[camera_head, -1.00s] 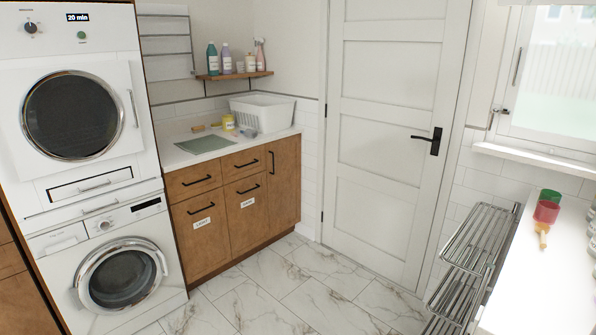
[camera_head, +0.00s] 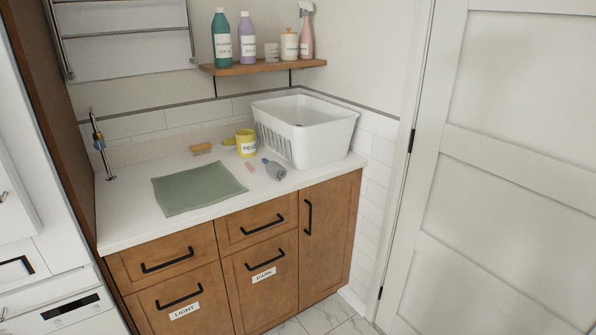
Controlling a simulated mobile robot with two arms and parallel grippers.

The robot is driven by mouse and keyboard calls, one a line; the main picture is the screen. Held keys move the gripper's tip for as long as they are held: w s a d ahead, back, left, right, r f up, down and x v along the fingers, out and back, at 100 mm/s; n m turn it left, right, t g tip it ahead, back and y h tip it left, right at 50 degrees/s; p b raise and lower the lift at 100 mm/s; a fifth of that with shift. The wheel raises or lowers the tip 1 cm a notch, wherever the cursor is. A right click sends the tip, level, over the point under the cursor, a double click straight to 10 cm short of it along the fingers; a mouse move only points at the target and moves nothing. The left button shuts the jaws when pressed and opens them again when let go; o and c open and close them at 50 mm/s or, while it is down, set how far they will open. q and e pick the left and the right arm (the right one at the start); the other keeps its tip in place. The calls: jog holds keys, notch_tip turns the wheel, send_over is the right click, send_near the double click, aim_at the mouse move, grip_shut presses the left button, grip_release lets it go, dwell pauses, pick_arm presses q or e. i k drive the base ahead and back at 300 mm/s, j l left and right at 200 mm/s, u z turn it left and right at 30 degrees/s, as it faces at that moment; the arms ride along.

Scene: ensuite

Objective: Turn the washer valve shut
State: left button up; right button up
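A thin upright metal pipe (camera_head: 101,160) stands at the back left corner of the counter, against the wall next to the tall brown side panel. A small blue valve handle (camera_head: 99,144) sits on it about halfway up. It is too small to tell how the handle is turned. Part of the white washer (camera_head: 62,312) with its dark display shows at the lower left. Neither of my grippers is in view.
A wooden shelf (camera_head: 265,67) with bottles hangs above. A white door (camera_head: 500,170) is at right.

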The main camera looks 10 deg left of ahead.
aim_at(99, 144)
jog(key=i+l+u, duration=0.15)
jog(key=i+u, duration=0.15)
jog(key=i, duration=0.2)
jog(key=i+l+u, duration=0.3)
jog(key=i, duration=0.15)
jog(key=i+l+u, duration=0.3)
jog(key=i, duration=0.15)
